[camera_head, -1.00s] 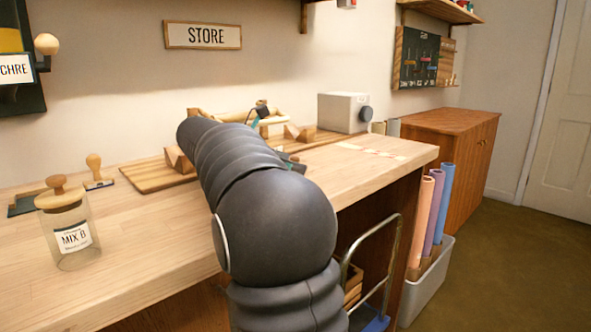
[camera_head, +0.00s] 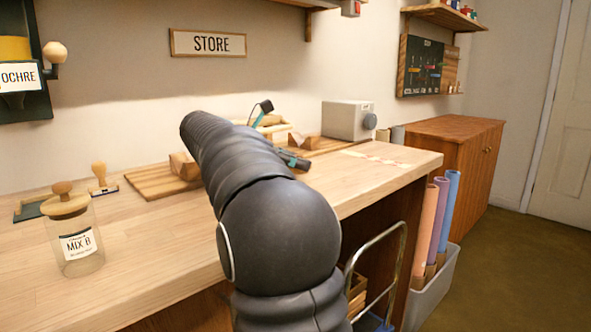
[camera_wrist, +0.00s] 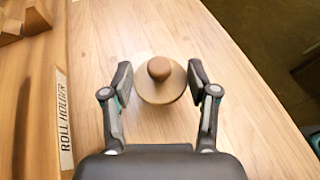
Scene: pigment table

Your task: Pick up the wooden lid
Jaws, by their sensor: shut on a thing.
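A round wooden lid (camera_wrist: 158,92) with a darker ball knob lies between the two fingertips of my gripper (camera_wrist: 160,78) in the wrist view. The fingers hold it at its left and right sides. Pale wooden tabletop shows around it; I cannot tell whether it touches the top. A glass jar labelled MIX B (camera_head: 78,246) at the left front wears a similar wooden lid (camera_head: 66,206).
A wooden rack lies on the bench (camera_head: 125,228) beyond my arm, with a grey box (camera_head: 348,120) behind it. Stamps (camera_head: 100,178) stand at the left. A ROLL HOLDER label (camera_wrist: 64,118) shows left of my gripper. A bin of coloured rolls (camera_head: 432,280) stands right of the bench.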

